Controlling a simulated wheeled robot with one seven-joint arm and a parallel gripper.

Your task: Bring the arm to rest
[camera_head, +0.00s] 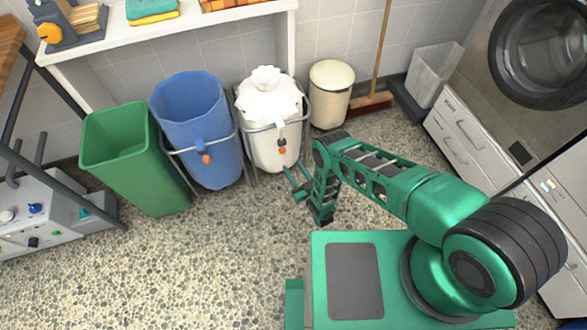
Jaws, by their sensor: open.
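My gripper (297,184) is at the end of my green arm, in the middle of the head view. It is open, and nothing shows between its fingers. The arm reaches out to the left from my base, with the wrist bent downward. The gripper hangs over the speckled floor, just in front of the white bin (272,140) with a tied white bag (268,97) in it. In the picture the fingertips lie close to the bin's lower right side; I cannot tell the exact gap.
A blue bin (205,140) and a green bin (135,165) stand to the left. A cream bin (331,95), a broom (372,98) and a clear grey bin (433,75) stand behind. A washing machine (540,50) is at right. A white shelf (170,35) spans the back. Floor at lower left is free.

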